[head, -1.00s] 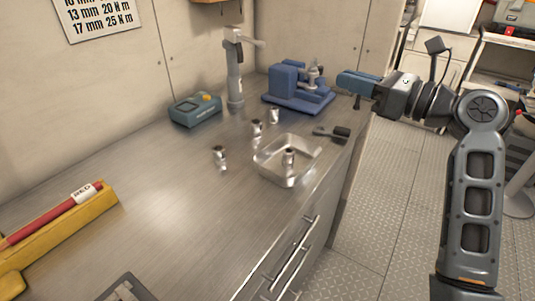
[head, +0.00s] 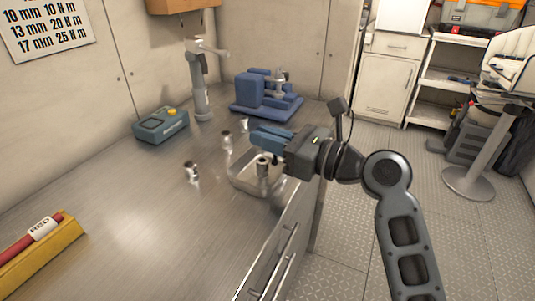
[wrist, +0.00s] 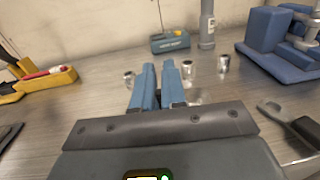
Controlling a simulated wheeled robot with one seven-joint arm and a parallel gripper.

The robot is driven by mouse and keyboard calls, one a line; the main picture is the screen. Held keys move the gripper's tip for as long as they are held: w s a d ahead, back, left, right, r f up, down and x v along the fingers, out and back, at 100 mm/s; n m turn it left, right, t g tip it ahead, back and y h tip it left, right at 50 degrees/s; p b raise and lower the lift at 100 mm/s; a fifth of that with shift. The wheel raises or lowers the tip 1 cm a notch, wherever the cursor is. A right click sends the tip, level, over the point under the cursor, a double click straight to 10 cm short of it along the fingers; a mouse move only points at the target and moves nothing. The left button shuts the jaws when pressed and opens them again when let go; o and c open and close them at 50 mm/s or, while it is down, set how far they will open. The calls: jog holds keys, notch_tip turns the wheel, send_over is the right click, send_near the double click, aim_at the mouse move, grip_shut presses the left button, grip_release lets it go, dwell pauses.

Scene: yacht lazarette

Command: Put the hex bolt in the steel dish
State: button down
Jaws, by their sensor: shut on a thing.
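My gripper (head: 268,137) is above the bench by the steel dish, its blue jaws overlapping the dish's far side in the head view. The jaws also show in the wrist view (wrist: 158,82), close together. They are shut on the hex bolt, which is mostly hidden between them now; a small dark end hung below them in the earlier head frame. The steel dish (head: 240,183) is a shallow square tray near the bench's front edge, partly covered by my gripper.
Shiny sockets (head: 191,171) (head: 227,139) stand left of and behind the dish. A blue-grey box (head: 161,126), a grey post (head: 200,90) and a blue vise-like fixture (head: 266,95) stand further back. A dark-handled tool (wrist: 302,128) lies at right.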

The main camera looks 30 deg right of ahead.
aim_at(267, 162)
notch_tip(267, 162, down, 4)
jog(key=shift+r+b, duration=0.1)
jog(key=shift+b, duration=0.3)
jog(key=c, duration=1.2)
grip_release()
jog(key=shift+s+d, duration=0.1)
jog(key=v, duration=1.2)
